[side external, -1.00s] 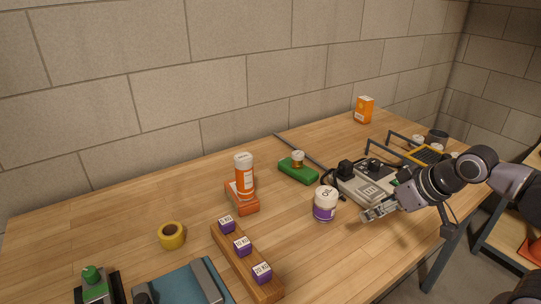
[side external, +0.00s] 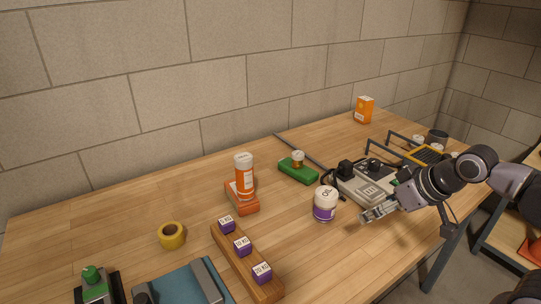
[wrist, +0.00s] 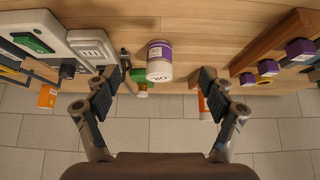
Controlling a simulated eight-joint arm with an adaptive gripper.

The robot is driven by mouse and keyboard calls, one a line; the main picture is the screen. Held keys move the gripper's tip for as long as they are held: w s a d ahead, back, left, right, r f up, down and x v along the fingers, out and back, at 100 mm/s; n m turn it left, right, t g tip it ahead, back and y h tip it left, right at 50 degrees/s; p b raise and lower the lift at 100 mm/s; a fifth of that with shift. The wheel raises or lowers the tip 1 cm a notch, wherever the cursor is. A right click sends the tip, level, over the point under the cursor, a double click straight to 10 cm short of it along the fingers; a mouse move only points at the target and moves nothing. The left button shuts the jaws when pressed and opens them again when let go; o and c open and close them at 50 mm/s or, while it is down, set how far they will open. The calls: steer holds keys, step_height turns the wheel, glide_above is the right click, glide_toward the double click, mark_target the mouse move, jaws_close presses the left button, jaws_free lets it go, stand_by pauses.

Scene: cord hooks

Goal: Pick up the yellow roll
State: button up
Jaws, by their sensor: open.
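The yellow roll (side external: 172,235) stands on the left part of the wooden table in the side view, with a dark hole in its top. My gripper (side external: 372,213) is at the right of the table, far from the roll, beside a white jar with a purple label (side external: 325,204). In the wrist view my gripper (wrist: 160,82) has its two fingers wide apart, with nothing between the pads. The white-and-purple jar (wrist: 160,60) appears beyond and between the fingertips.
A wooden rack with purple-capped weights (side external: 232,256) lies between my gripper and the roll. An orange bottle (side external: 244,176) stands on an orange box. A grey device (side external: 365,187) is behind my gripper. Bare table (side external: 120,222) lies left of the roll.

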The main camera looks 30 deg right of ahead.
steer(key=shift+r, duration=0.1)
steer(key=w+a+r+n+y, duration=0.1)
steer(key=w+a+r+n, duration=0.1)
steer(key=w+a+r, duration=0.45)
steer(key=n+g+y, duration=0.2)
steer(key=n+g, duration=0.2)
steer(key=n, duration=0.4)
glide_above(170, 230)
steer(key=s+d, duration=0.2)
steer(key=s, duration=0.2)
steer(key=f, duration=1.3)
steer(key=shift+w+f, duration=0.15)
steer(key=shift+w, duration=0.05)
steer(key=shift+a+x, duration=0.2)
steer(key=shift+x, duration=1.1)
steer(key=shift+a+x, duration=0.2)
steer(key=shift+x, duration=1.15)
steer(key=shift+w, duration=0.15)
steer(key=shift+c, duration=0.3)
